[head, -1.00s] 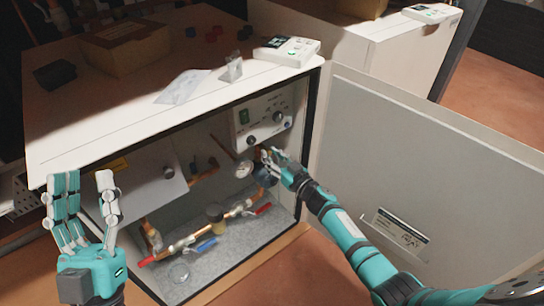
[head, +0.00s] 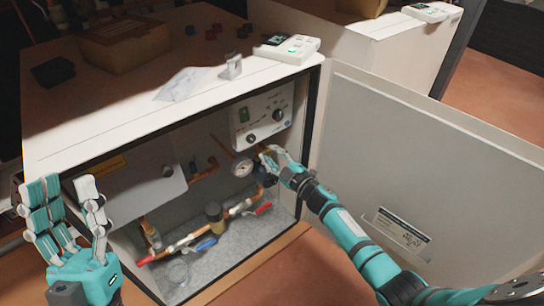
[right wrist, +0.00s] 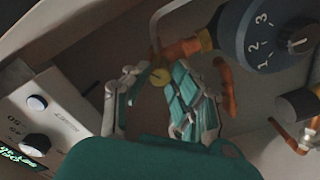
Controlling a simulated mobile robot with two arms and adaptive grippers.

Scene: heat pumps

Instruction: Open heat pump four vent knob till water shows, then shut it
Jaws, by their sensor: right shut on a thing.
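The heat pump cabinet (head: 165,110) stands open, with its pipework showing inside. I cannot read which number it bears. A small round brass vent knob (right wrist: 160,77) sits at the end of a copper and brass fitting in the right wrist view. My right gripper (right wrist: 152,82) has its fingers closed around this knob; it also shows in the head view (head: 268,157), inside the cabinet to the right of the gauge. The fingers hide the knob there. No water is visible at it. My left gripper (head: 64,190) is open and empty at the cabinet's front left.
A blue numbered dial (right wrist: 262,35) is close beside the right gripper. A control panel (head: 261,115) is above it and a pressure gauge (head: 242,167) to its left. Red-handled (head: 263,208) and blue-handled valves (head: 206,244) sit lower. The open door (head: 400,170) stands at right.

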